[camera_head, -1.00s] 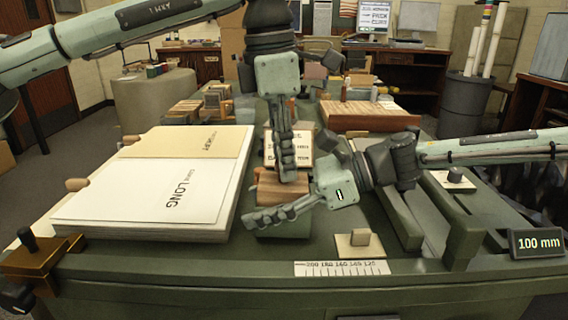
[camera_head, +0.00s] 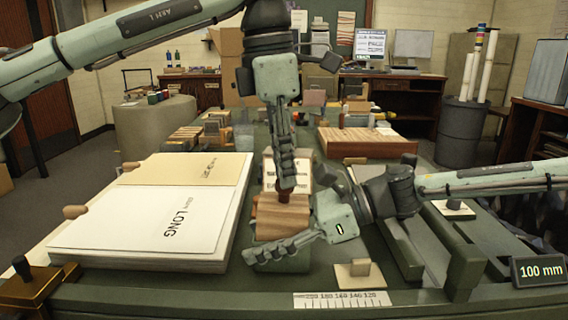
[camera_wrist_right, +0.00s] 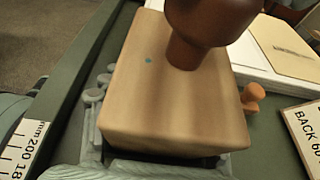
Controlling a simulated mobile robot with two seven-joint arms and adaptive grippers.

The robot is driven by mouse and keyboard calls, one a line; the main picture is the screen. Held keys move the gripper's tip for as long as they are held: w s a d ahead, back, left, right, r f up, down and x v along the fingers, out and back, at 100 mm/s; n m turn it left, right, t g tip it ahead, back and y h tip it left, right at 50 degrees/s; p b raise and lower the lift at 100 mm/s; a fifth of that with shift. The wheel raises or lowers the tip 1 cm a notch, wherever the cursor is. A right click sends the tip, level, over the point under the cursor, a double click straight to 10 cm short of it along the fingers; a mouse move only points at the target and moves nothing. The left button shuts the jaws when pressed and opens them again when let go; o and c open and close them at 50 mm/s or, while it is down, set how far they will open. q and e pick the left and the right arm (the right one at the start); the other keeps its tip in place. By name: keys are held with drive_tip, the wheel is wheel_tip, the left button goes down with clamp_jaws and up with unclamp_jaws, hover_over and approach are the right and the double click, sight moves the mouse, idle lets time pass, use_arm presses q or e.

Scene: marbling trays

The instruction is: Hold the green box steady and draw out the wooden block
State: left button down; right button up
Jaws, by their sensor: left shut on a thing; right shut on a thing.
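The wooden block (camera_head: 283,220) stands upright at the table's front middle, much of it above the green box (camera_head: 295,262). A dark brown knob (camera_head: 285,196) tops the block. My left gripper (camera_head: 286,184) points down from above and is shut on the knob. My right gripper (camera_head: 272,247) comes from the right, low across the front, and is shut on the green box, hiding much of it. In the right wrist view the block (camera_wrist_right: 170,100) and its knob (camera_wrist_right: 208,30) fill the middle. A small blue dot marks the block's top.
A large board with papers (camera_head: 150,225) lies close on the left. A lettered card (camera_head: 270,175) stands behind the block. A ruler strip (camera_head: 342,300) and a small pale plate with a knob (camera_head: 360,272) lie at the front. Green rails (camera_head: 400,250) are on the right.

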use_arm(q)
drive_tip(key=c, duration=1.3)
unclamp_jaws()
drive_tip(key=r, duration=0.7)
drive_tip(key=a+r, duration=0.1)
drive_tip(key=r, duration=0.2)
drive_tip(key=shift+s+a+r, duration=0.1)
drive_tip(key=shift+s+r, duration=0.05)
drive_tip(key=shift+r, duration=0.6)
drive_tip(key=shift+c, duration=0.6)
drive_tip(key=shift+f, duration=0.15)
drive_tip(key=shift+c, duration=0.6)
drive_tip(key=m+y, duration=0.3)
drive_tip(key=m, duration=0.1)
approach(286, 193)
drive_tip(key=shift+w+a+f, duration=0.1)
drive_tip(key=shift+w+f, duration=0.05)
drive_tip(key=shift+w, duration=0.45)
drive_tip(key=f, duration=0.4)
drive_tip(key=a+f, duration=0.1)
drive_tip(key=f, duration=0.7)
drive_tip(key=shift+w+a+f, duration=0.15)
drive_tip(key=shift+a+f, duration=0.1)
drive_tip(key=shift+f, duration=0.15)
